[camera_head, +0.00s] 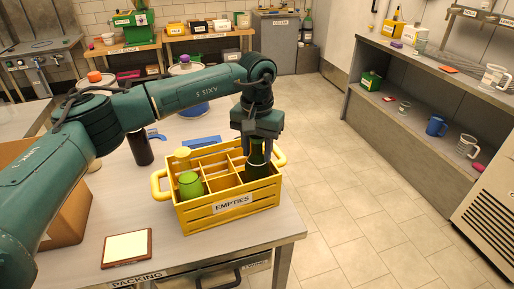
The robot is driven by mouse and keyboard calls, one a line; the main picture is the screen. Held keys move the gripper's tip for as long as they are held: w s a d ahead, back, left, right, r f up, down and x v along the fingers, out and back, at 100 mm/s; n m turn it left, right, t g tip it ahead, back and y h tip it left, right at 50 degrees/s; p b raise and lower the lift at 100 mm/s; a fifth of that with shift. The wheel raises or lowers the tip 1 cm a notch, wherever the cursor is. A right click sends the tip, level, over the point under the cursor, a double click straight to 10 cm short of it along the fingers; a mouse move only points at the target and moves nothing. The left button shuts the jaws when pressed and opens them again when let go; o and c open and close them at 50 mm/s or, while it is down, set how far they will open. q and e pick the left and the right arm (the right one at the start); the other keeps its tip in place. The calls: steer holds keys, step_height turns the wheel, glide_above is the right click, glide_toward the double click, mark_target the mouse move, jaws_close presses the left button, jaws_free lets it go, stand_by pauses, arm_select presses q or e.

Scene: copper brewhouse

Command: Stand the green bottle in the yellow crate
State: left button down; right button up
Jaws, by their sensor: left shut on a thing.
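The yellow crate (229,205), labelled EMPTIES, stands on the packing table (190,248) and has dividers inside. My left gripper (257,147) reaches down over its right end and is shut on the dark green bottle (257,167). The bottle is about upright, with its lower part inside a right-hand compartment. The crate's front wall hides its base, so I cannot tell if it touches the crate floor. A light green rounded item (190,185) sits in the front left compartment. My right gripper is not in view.
A dark bottle or flask (140,147) stands behind the crate's left handle. A blue item (202,142) lies behind the crate. A cream-topped, brown-edged pad (127,248) lies at the front left, and a cardboard box (68,215) stands at the left. Floor to the right is clear.

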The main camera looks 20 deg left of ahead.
arm_select(q)
steer(key=shift+f, duration=0.1)
steer(key=c, duration=0.8)
jaws_free()
steer(key=shift+f, duration=0.1)
steer(key=shift+c, duration=1)
step_height(320, 180, up, 13)
steer(key=shift+r+b, duration=0.1)
steer(key=shift+b, duration=0.45)
